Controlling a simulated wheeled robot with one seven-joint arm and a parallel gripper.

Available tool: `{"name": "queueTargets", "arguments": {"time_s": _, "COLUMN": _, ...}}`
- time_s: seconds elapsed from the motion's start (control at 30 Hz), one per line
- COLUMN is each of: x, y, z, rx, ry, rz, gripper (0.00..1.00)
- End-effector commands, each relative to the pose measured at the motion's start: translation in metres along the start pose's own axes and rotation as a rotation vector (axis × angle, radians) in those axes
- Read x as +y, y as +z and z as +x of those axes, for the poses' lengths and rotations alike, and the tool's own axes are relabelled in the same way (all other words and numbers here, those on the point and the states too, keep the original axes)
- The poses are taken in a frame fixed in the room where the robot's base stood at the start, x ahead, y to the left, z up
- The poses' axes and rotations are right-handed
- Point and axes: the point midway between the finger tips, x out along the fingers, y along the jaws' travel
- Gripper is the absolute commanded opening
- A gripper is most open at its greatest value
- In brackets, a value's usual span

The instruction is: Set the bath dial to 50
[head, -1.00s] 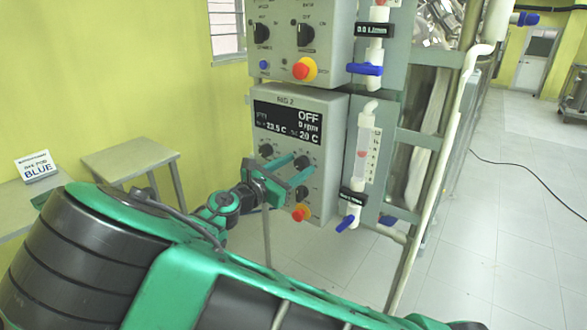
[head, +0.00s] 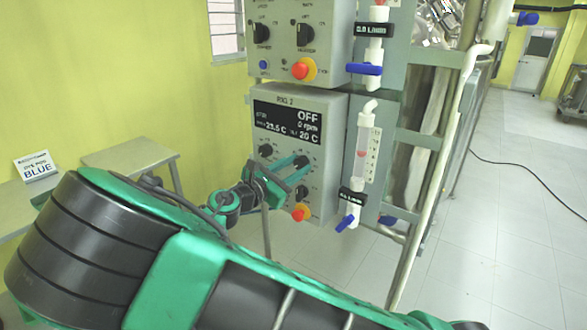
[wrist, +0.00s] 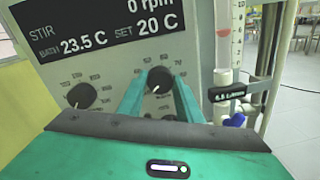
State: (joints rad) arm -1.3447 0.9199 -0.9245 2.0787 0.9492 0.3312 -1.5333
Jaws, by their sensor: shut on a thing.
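The control box (head: 335,120) has a black display (head: 288,122) reading OFF, 0 rpm, bath 23.5 C and set 20 C. In the wrist view the display (wrist: 100,28) also shows SET 20 C. The black dial (wrist: 160,78) below the set reading has a number scale around it and a white mark pointing down and slightly left. My gripper (wrist: 160,84) has its green fingers either side of this dial and is shut on it. In the head view my gripper (head: 299,164) reaches the box front from the left, and its fingers partly hide the dial.
Another dial (wrist: 82,96) is to the left. Below my gripper are a black switch (head: 302,193) and a red button on yellow (head: 299,214). A flow tube (head: 363,140) with a blue valve (head: 346,222) stands close on the right. A grey table (head: 130,155) is at left.

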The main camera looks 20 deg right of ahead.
Motion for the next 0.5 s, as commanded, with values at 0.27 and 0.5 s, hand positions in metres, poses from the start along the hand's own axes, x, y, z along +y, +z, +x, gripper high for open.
{"name": "queueTargets", "arguments": {"time_s": 0.27, "x": 0.0005, "y": 0.0002, "z": -0.0001, "rx": 0.013, "ry": -0.001, "rz": 0.245, "gripper": 0.10}}
{"name": "queueTargets", "arguments": {"time_s": 0.5, "x": 0.0002, "y": 0.0001, "z": -0.0006, "rx": 0.025, "ry": -0.002, "rz": 0.473, "gripper": 0.10}}
